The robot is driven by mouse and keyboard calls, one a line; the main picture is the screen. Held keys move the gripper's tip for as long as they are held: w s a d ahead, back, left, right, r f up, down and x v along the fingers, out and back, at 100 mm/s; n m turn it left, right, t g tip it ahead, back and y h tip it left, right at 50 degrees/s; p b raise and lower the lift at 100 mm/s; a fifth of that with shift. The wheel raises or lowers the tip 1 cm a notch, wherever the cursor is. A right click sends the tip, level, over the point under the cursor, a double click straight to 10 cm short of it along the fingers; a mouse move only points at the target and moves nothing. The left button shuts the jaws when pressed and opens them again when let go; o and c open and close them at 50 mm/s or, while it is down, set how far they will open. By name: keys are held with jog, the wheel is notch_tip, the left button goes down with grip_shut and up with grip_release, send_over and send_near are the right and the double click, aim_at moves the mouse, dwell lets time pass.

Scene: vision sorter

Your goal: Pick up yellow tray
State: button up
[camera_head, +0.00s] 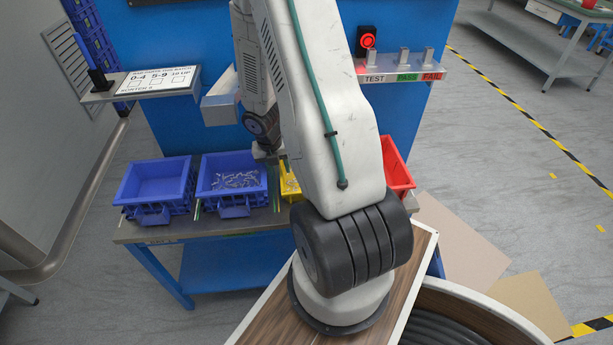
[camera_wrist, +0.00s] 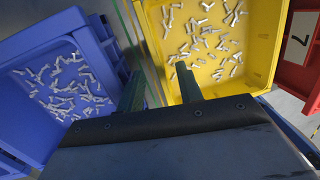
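The yellow tray (camera_wrist: 262,45) holds several small pale metal parts and fills the upper right of the wrist view. In the head view only a strip of the yellow tray (camera_head: 289,184) shows, with my arm hiding the rest. My gripper (camera_wrist: 160,88) is open and empty, its two dark fingers apart. In the wrist view the right finger lies over the tray's near left corner and the left finger over the gap beside the blue tray. The left wall of the yellow tray appears between the fingers. I cannot tell whether either finger touches it.
A blue tray with metal parts (camera_head: 232,187) stands left of the yellow one, and an empty-looking blue tray (camera_head: 155,182) farther left. A red tray (camera_head: 398,172) stands to the right. A shelf with TEST, PASS and FAIL labels (camera_head: 403,77) is behind, on a blue panel.

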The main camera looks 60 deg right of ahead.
aim_at(280, 171)
jog(key=shift+d+f, duration=0.15)
jog(key=shift+f, duration=0.8)
jog(key=shift+d+f, duration=0.15)
jog(key=shift+f, duration=0.8)
grip_shut()
